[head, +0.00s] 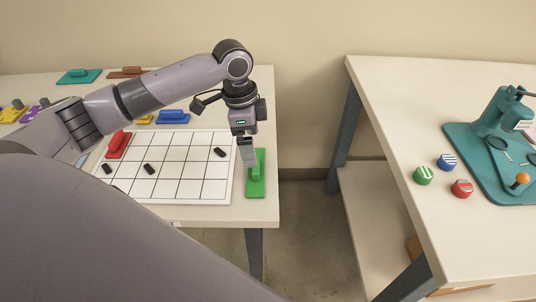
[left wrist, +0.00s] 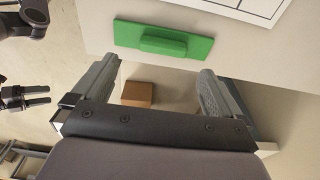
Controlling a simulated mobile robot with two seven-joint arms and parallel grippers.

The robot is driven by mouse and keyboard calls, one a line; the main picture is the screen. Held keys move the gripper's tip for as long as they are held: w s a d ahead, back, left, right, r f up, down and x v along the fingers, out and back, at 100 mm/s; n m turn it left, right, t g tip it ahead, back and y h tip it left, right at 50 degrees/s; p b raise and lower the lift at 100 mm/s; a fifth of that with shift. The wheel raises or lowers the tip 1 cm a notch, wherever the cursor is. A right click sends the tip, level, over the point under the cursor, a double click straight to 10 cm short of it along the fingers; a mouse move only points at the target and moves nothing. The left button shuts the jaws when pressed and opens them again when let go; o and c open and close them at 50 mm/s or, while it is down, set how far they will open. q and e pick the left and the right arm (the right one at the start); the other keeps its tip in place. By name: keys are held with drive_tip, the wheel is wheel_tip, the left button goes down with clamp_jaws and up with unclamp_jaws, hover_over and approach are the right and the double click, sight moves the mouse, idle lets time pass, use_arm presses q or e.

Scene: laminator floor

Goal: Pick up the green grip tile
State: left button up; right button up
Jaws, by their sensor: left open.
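The green grip tile (head: 257,187) lies flat near the right front corner of the left table, just right of the gridded white board. It has a raised bar along its middle and shows whole in the left wrist view (left wrist: 130,34). My left gripper (head: 248,160) points down over the tile and hides part of it in the head view. In the left wrist view its two fingers (left wrist: 158,80) are spread and empty, with the tile beyond the tips. A dark two-pronged part at the left of that view looks like my right gripper (left wrist: 38,96); its opening is unclear.
Blue (head: 173,117), teal (head: 79,76) and brown tiles lie farther back. A gap separates this table from the right table (head: 385,100), which holds round pieces and a teal press (head: 495,130).

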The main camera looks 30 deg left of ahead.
sight(255, 188)
use_arm(q)
drive_tip(key=shift+w+f, duration=0.2)
drive_tip(key=shift+w, duration=0.05)
drive_tip(key=f, duration=0.6)
drive_tip(key=shift+w+d+f, duration=0.1)
drive_tip(key=shift+d+f, duration=0.1)
drive_tip(key=shift+f, duration=0.1)
drive_tip(key=c, duration=1.2)
drive_tip(key=shift+c, duration=0.6)
drive_tip(key=shift+r, duration=0.15)
